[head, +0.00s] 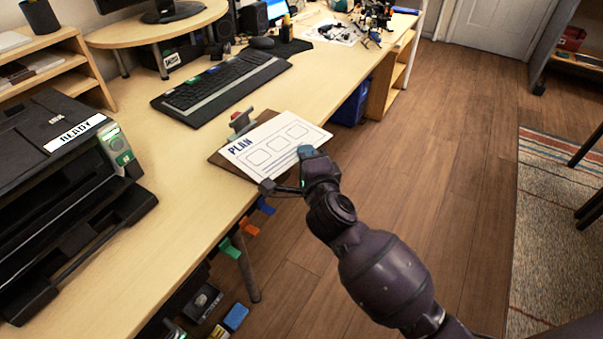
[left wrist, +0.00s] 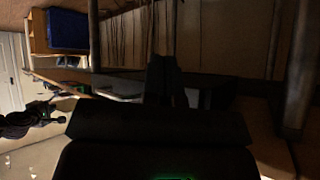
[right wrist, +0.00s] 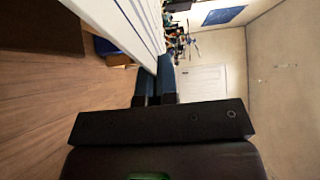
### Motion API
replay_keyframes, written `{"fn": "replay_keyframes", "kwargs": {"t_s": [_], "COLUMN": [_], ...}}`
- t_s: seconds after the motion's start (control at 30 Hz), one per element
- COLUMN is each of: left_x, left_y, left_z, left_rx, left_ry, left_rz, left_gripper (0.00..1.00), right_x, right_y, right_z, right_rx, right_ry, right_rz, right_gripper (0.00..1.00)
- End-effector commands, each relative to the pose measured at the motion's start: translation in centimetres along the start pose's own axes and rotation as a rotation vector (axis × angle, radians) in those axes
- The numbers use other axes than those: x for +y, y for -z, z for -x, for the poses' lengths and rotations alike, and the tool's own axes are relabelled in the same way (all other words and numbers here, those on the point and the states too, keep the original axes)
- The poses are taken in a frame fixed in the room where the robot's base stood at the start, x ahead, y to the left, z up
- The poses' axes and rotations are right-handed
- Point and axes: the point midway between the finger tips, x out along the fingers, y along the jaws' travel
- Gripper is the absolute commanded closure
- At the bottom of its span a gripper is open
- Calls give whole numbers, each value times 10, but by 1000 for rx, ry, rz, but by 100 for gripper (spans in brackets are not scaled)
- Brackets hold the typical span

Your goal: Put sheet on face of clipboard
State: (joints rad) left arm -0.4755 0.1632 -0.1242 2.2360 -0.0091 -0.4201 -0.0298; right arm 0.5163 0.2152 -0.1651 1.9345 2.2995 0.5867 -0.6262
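The white sheet marked PLAN (head: 276,143), printed with several rounded boxes, lies over the brown clipboard (head: 217,160) at the table's right edge. In the right wrist view the sheet (right wrist: 125,22) runs to between the bluish fingers (right wrist: 155,82). My left gripper (left wrist: 164,78) shows only as a dark shape in its wrist view.
A black printer labelled READY (head: 75,135) stands at the left. A keyboard (head: 222,88) lies behind the clipboard. Coloured tabs (head: 248,225) hang below the table edge. Bare tabletop (head: 170,170) lies between printer and clipboard; open floor (head: 450,150) is at the right.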

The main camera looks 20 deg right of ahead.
Motion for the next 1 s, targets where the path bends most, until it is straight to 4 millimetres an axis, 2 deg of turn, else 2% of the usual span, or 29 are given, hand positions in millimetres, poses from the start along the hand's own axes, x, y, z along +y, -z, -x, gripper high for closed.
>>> {"fn": "replay_keyframes", "kwargs": {"t_s": [0.03,0.2,0.27,0.4,0.53,0.7,0.97,1.0], "left_x": [1,2,3,5,7,7,7,7], "left_y": [-1,10,8,-5,-3,13,13,13], "left_z": [-2,-4,-5,-8,-8,-9,-11,-11], "left_rx": [2,28,23,2,15,54,53,53], "left_ry": [-3,-6,-7,-11,-15,-14,-16,-16], "left_rz": [-9,-25,-29,-48,-72,-82,-82,-82], "left_gripper": [100,100,100,100,100,100,100,100], "right_x": [11,14,18,40,57,54,56,55], "right_y": [0,0,0,0,0,0,0,0], "right_z": [0,0,0,0,0,-1,-1,-1], "right_rx": [1,-1,-1,1,0,1,0,0], "right_ry": [-7,1,0,-8,-8,3,3,4], "right_rz": [-1,-1,-1,-1,-1,0,0,-1], "right_gripper": [100,100,100,100,100,100,100,95]}}
